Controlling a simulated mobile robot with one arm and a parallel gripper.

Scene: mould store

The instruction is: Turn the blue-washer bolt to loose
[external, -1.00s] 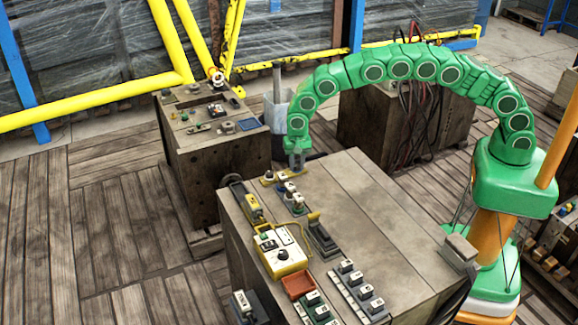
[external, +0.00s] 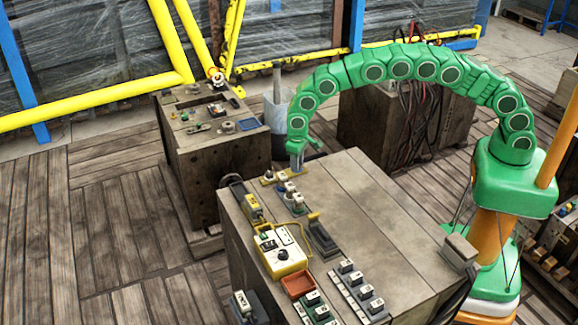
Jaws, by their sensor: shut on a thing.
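My gripper (external: 297,164) points straight down at the far edge of the wooden worktable (external: 365,195). Its jaws are shut on what seems to be a bolt, mostly hidden by the fingers. The washer's colour under the jaws is too small to make out.
A yellow control box (external: 281,255) with a dark knob, a red-brown tray (external: 298,285) and a dark block (external: 322,237) stand nearer on the table. Labelled blocks (external: 358,287) line the front. Another wooden block (external: 215,150) stands behind left.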

